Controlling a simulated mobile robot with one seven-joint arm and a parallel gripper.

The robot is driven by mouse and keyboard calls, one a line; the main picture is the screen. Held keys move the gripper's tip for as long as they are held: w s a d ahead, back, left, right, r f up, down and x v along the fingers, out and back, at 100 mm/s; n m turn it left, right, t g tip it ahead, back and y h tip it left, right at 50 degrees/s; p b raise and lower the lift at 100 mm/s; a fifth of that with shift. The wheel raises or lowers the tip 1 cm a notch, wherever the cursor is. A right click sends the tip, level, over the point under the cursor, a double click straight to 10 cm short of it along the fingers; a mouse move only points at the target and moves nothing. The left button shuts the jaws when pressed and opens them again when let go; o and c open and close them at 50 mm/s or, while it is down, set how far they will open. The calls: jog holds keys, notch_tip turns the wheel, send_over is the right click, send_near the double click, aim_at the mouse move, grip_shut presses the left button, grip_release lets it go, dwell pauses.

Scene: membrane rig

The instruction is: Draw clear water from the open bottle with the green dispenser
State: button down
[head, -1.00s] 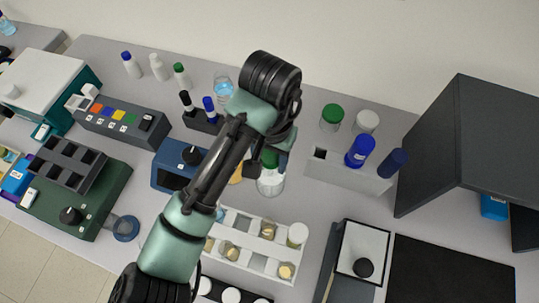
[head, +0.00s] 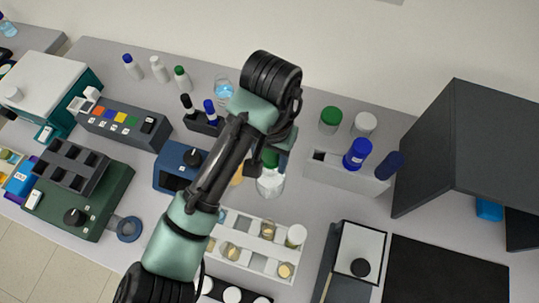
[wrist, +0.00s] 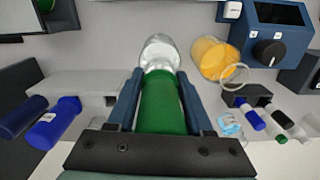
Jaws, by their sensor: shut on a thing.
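My gripper (wrist: 162,105) is shut on the green dispenser (wrist: 162,107), its blue fingers on either side of the green body. In the head view, part of the green dispenser (head: 270,158) shows beside my arm, which hides most of it. A clear glass vessel (head: 270,184) stands just below it; it also shows beyond the dispenser's far end in the wrist view (wrist: 159,50). The vessel looks like the open bottle, but its mouth is hidden. I cannot tell whether the dispenser's tip is inside it.
A beaker of orange liquid (wrist: 211,58) stands close beside the clear vessel. A pale stand (head: 335,172) holds a blue dispenser (head: 357,153) and a dark blue one (head: 389,165). A white rack (head: 258,246) with small jars lies in front. A glass with bluish liquid (head: 223,89) stands behind.

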notch_tip(320, 180, up, 8)
jog(key=p, duration=0.7)
jog(key=shift+r+p, duration=0.25)
jog(key=shift+p, duration=0.15)
jog(key=shift+f, duration=0.1)
